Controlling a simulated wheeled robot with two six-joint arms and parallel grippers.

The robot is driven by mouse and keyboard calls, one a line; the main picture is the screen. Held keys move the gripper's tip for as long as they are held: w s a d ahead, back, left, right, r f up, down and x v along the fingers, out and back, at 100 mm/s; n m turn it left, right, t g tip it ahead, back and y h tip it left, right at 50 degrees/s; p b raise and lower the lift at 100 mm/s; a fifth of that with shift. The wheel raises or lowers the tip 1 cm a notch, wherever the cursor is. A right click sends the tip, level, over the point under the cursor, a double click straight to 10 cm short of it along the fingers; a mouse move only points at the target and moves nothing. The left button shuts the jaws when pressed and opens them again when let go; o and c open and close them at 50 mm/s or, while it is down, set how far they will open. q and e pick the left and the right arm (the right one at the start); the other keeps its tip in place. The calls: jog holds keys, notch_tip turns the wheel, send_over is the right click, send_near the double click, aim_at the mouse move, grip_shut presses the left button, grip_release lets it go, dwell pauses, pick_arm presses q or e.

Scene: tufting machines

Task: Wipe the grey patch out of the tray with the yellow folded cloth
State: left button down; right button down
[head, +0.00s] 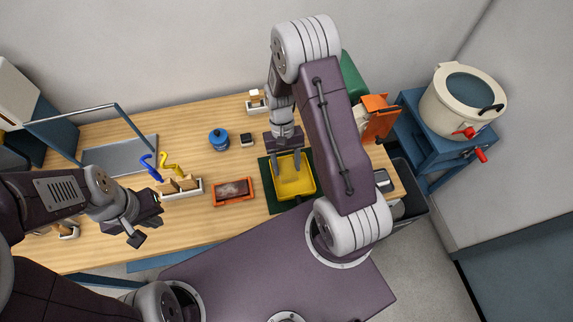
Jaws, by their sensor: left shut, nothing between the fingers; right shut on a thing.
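A yellow tray (297,189) lies on a dark green mat (274,203) at the right of the wooden table. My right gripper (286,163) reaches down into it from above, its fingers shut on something. The yellow folded cloth cannot be told apart from the yellow tray, and I cannot make out a grey patch there. An orange-red tray (233,201) with a dark, greyish-brown inside lies just left of the mat. My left gripper (142,236) is shut and empty over the table's front left part.
A white holder (181,194) with brown pieces stands left of the orange-red tray, beside blue (150,167) and yellow (172,168) hooked tools. A blue round container (219,139) stands behind. An orange box (377,119) stands at the right. A white pot (463,103) is on a blue stand.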

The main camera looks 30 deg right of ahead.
jog(key=shift+f, duration=0.1)
jog(key=shift+w, duration=0.1)
notch_tip(320, 180, up, 3)
jog(key=p, duration=0.3)
dwell(0.3)
